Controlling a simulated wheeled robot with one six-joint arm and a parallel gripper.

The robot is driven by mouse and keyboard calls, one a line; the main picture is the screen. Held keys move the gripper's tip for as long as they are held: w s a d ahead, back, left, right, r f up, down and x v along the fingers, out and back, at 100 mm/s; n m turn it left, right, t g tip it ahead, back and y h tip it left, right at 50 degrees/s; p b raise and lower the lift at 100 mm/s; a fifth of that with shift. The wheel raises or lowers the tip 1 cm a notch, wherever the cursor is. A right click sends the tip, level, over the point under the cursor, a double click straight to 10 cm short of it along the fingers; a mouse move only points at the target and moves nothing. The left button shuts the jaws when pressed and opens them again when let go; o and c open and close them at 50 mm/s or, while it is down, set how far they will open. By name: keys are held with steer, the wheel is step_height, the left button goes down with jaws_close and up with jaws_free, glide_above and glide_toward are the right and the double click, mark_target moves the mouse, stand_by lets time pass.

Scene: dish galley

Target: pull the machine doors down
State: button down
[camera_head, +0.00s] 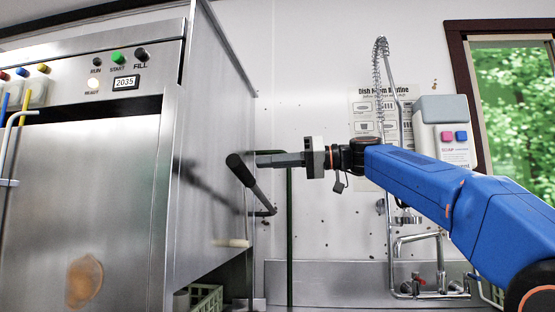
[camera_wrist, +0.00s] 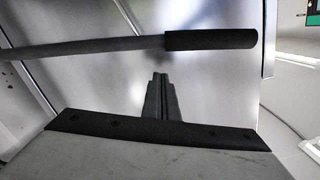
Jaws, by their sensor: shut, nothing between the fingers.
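The dish machine (camera_head: 85,185) stands at the left, a steel box with a front panel and a flat side. A dark lever handle with a black grip (camera_head: 241,170) sticks out by its side, and its rod runs down to a bent lower end. In the wrist view the lever's grip (camera_wrist: 210,40) lies across the picture beyond my fingertips. My gripper (camera_head: 260,160) is shut and empty, pointing left, with its tips close to the grip. I cannot tell whether they touch. The closed fingers (camera_wrist: 160,80) show in the wrist view against the steel side.
A steel sink counter (camera_head: 330,280) with a tap (camera_head: 420,245) and a coiled spray hose (camera_head: 378,75) lies at the right. A soap dispenser (camera_head: 445,130) hangs on the wall. A green crate (camera_head: 206,298) sits under the machine's side. A dark green upright post (camera_head: 289,230) stands behind my gripper.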

steer(key=f, duration=0.1)
steer(key=s+f, duration=0.1)
steer(key=shift+s+a+f, duration=0.1)
steer(key=shift+a+f, duration=0.2)
steer(key=shift+a, duration=0.1)
steer(key=shift+f, duration=0.1)
